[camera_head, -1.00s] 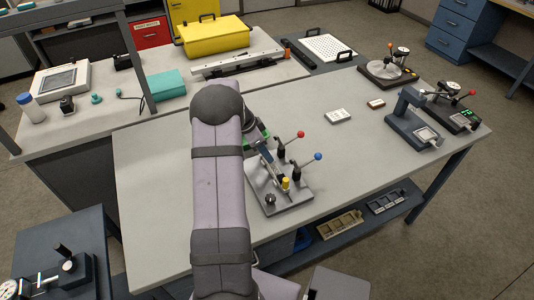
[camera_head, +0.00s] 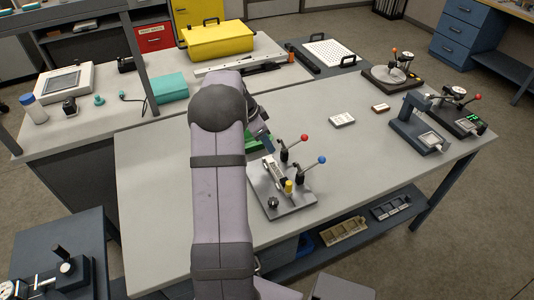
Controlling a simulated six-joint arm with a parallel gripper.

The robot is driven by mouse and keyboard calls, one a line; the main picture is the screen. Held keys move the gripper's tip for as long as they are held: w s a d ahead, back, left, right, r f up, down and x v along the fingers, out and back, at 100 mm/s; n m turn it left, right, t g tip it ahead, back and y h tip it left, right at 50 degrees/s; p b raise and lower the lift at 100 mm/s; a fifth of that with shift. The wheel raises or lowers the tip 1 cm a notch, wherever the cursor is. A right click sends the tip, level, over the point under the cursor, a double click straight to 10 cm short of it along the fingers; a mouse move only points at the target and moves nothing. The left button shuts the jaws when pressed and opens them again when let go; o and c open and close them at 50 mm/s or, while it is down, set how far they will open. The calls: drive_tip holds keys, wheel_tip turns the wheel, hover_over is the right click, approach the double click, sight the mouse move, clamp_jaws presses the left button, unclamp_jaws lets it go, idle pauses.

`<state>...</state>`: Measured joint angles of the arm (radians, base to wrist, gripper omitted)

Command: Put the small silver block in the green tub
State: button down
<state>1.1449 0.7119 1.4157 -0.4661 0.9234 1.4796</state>
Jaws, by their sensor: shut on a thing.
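My gripper (camera_head: 268,145) shows partly beyond my forearm, pointing down above the table beside the clamping fixture. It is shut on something. The held thing is too small and hidden to make out, but I take it to be the small silver block. A green object (camera_head: 255,141), most likely the green tub, sits just behind the fixture and is largely covered by my arm and wrist. The grey fixture (camera_head: 293,201) has a red-knobbed lever, a blue-knobbed lever, a yellow part and a pale metal piece (camera_head: 275,173) lying along its middle.
The levers (camera_head: 303,138) stand up close to the right of my gripper. Gauges and a stand (camera_head: 418,130) occupy the table's right end. The table's left part is clear.

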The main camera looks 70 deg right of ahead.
wheel_tip(320, 180, up, 5)
drive_tip(key=shift+b, duration=0.6)
drive_tip(key=w+d+f+n+t+p, duration=0.1)
drive_tip(key=w+d+f+n+t, duration=0.2)
drive_tip(key=n, duration=0.6)
drive_tip(key=w+d+f+n+t+p, duration=0.2)
drive_tip(key=w+d+f+n+t, duration=0.1)
drive_tip(key=w+n, duration=0.4)
drive_tip(key=shift+d+f+n, duration=0.5)
drive_tip(key=shift+f+n, duration=0.1)
drive_tip(key=shift+n, duration=0.4)
drive_tip(key=shift+w+f, duration=0.1)
drive_tip(key=shift+f, duration=0.1)
drive_tip(key=shift+f+b, duration=0.4)
drive_tip(key=shift+f, duration=0.35)
drive_tip(key=c, duration=1)
unclamp_jaws()
